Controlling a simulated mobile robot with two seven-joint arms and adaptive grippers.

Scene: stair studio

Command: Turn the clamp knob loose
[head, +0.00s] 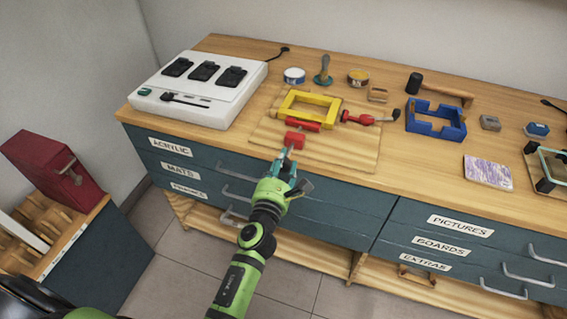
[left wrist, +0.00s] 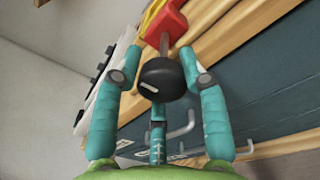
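The clamp knob (left wrist: 163,80) is black with a pale mark on its face. It sits on a short rod from a red clamp block (left wrist: 165,18), which lies against the yellow frame (head: 309,108) on a wooden board (head: 345,151) near the bench's front edge. The red clamp block also shows in the head view (head: 294,140). My left gripper (head: 285,160) comes from the front. In the left wrist view its teal fingers (left wrist: 160,62) are spread around the knob, with gaps visible; firm contact does not show. The knob is hidden in the head view. My right gripper is not in view.
A white charging station (head: 199,88) stands at the left, and a blue frame (head: 436,121) at the right. Drawer handles (head: 239,172) stick out below the bench edge.

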